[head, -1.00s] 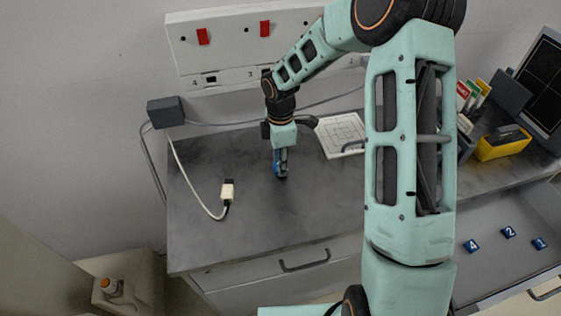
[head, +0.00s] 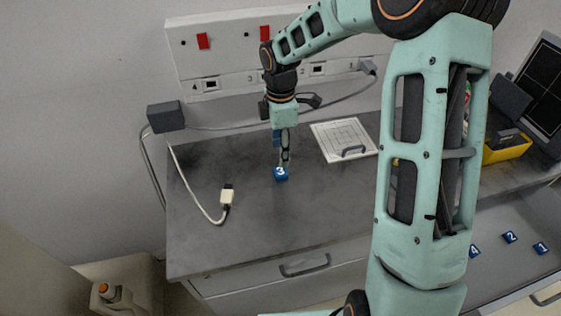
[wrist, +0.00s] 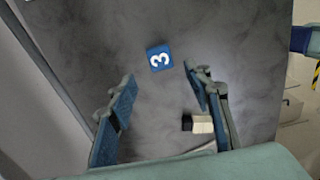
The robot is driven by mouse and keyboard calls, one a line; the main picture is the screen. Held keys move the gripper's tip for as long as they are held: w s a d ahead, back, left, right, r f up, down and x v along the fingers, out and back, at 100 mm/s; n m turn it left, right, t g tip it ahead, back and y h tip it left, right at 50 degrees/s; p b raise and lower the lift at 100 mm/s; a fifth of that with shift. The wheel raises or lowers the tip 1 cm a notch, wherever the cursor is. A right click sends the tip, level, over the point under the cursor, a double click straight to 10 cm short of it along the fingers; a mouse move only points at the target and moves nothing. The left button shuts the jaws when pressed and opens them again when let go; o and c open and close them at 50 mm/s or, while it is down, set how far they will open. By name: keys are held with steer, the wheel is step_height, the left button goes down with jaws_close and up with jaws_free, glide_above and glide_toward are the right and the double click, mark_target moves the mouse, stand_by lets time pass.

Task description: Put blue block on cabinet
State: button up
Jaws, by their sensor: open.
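A blue block marked 3 (head: 280,174) rests on the dark top of the cabinet (head: 235,240). It also shows in the wrist view (wrist: 159,58), beyond the fingertips and apart from them. My gripper (head: 284,158) is open and empty, just above and behind the block in the head view. In the wrist view my gripper (wrist: 158,82) has its two blue-padded fingers spread wide. More blue blocks, marked 4 (head: 474,251), 2 (head: 510,237) and 1 (head: 541,249), lie in the open drawer (head: 500,275) at the right.
A white cable plug (head: 227,196) lies on the cabinet top left of the block. A white panel with a handle (head: 343,139) lies behind right. A yellow bin (head: 506,148) and a dark screen (head: 543,82) stand at the far right. The cabinet top's front is clear.

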steer(key=shift+r, duration=2.15)
